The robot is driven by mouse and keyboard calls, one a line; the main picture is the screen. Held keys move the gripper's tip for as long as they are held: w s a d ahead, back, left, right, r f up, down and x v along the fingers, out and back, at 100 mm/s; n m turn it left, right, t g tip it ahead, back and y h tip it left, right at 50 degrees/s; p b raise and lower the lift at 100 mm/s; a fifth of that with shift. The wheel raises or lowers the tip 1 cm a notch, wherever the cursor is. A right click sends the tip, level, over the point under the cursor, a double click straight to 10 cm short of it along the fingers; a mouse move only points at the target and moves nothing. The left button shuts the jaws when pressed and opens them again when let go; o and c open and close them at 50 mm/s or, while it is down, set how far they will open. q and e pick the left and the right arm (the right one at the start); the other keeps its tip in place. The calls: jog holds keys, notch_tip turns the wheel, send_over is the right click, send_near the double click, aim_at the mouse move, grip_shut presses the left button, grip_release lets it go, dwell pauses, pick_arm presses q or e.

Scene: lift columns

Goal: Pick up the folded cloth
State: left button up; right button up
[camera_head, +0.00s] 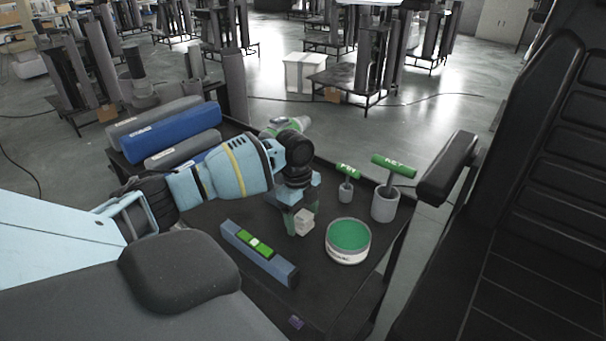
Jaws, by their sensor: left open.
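A small pale block, which looks like the folded cloth (304,222), is on the dark table in the middle of the view. My left gripper (297,216) points down right at it, with its fingers open. The fingers overlap the pale block in the picture, and part of it is hidden behind them. I cannot tell whether they touch it. My right gripper is not in view.
A round tin with a green top (348,237) stands just right of the cloth. A blue-grey level (260,255) lies to the left in front. Two green-handled tools stand in grey cups (385,204) (345,192). Blue and grey rolls (172,136) lie at the back left.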

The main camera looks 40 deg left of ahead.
aim_at(303, 216)
pick_arm(q)
jog(key=shift+f, duration=0.4)
jog(key=c, duration=1)
jog(key=shift+c, duration=0.2)
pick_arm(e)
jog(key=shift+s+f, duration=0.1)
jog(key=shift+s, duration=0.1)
pick_arm(q)
jog(key=shift+r, duration=0.55)
notch_tip(303, 216, up, 17)
jog(key=p, duration=0.1)
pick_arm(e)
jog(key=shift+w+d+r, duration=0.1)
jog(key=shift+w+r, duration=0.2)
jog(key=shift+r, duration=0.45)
